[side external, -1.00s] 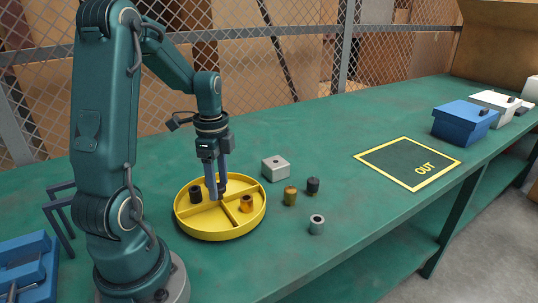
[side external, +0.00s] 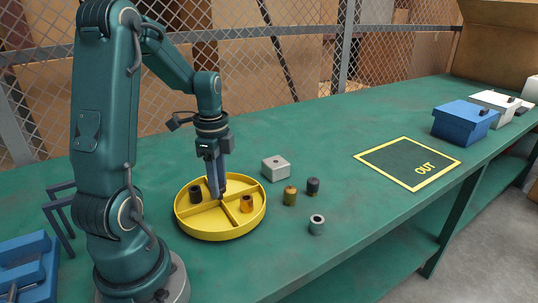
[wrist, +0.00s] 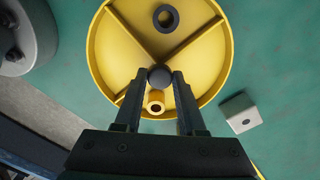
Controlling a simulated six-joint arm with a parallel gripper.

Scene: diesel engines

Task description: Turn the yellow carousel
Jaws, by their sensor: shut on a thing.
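The yellow carousel (side external: 243,226) is a round, shallow tray on the green bench, split into compartments by crossed dividers. It also shows in the wrist view (wrist: 112,50). A dark round knob (wrist: 160,77) stands at its centre. My gripper (wrist: 160,79) points down over the carousel, with its fingertips shut on the knob; it also shows in the side view (side external: 218,196). A black ring-shaped part (side external: 196,194) lies in one compartment. An orange-brown hollow part (side external: 247,204) lies in another; in the wrist view it shows between my fingers (wrist: 155,103).
A pale grey block (side external: 276,169), a brass part (side external: 290,195), a dark part (side external: 313,186) and a grey ring (side external: 317,224) stand right of the carousel. The OUT square (side external: 407,163) is empty. A blue box (side external: 465,122) stands at far right, a blue fixture (side external: 25,266) at front left.

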